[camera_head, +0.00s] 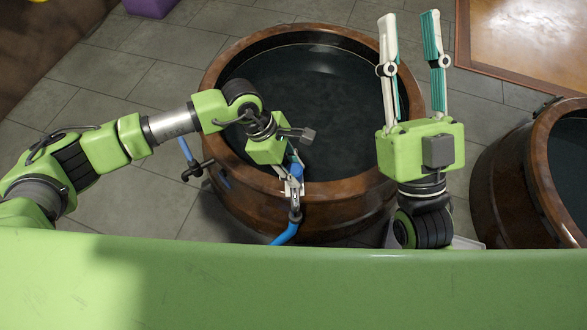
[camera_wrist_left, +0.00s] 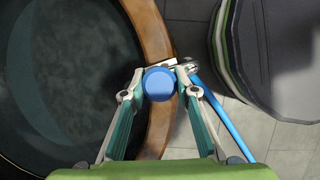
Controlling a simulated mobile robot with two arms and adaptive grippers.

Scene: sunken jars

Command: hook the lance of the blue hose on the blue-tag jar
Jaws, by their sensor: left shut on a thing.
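A large brown jar (camera_head: 213,75) with dark liquid stands in the middle of the head view. Its rim (camera_wrist_left: 158,40) also shows in the left wrist view. My left gripper (camera_head: 291,186) is at the jar's near rim, shut on the lance of the blue hose. The lance's round blue end (camera_wrist_left: 160,84) sits between the fingers (camera_wrist_left: 160,72). The blue hose (camera_head: 286,234) hangs below the gripper outside the jar. I cannot tell whether the lance touches the rim. My right gripper (camera_head: 410,22) is open and empty, pointing away over the jar's right side.
A second brown jar (camera_head: 490,185) stands at the right, partly cut off. A black fitting with a blue bar (camera_head: 185,150) is left of the middle jar. A purple box (camera_head: 150,6) and a brown panel (camera_head: 530,40) lie farther back.

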